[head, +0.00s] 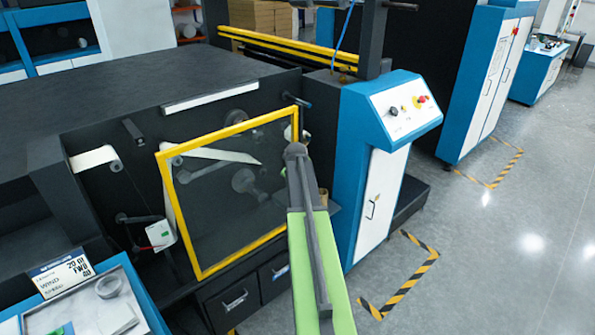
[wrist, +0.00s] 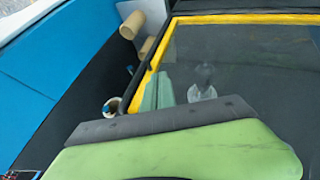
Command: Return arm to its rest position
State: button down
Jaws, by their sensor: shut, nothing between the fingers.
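My arm reaches up from the bottom of the head view, green with a dark bar along it. Its dark rounded end, where my gripper (head: 297,152) is, stands in front of the right side of a yellow-framed clear guard (head: 218,265). In the wrist view my gripper (wrist: 165,122) shows as a dark edge with a green body behind it, low in the picture. It is shut and holds nothing; the separate fingers cannot be made out. The guard's yellow frame (wrist: 240,19) also shows in the wrist view, and its pane carries a green reflection.
A blue and white control cabinet (head: 375,180) stands just right of my arm. Drawers (head: 236,301) lie below the guard. A blue-edged table (head: 140,290) with a roll and a sign is at lower left. Open floor (head: 480,265) with striped marks lies right.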

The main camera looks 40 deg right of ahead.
jog(key=v, duration=0.2)
jog(key=shift+s+a+r+p, duration=0.1)
jog(key=shift+s+r+p, duration=0.1)
jog(key=shift+p, duration=0.1)
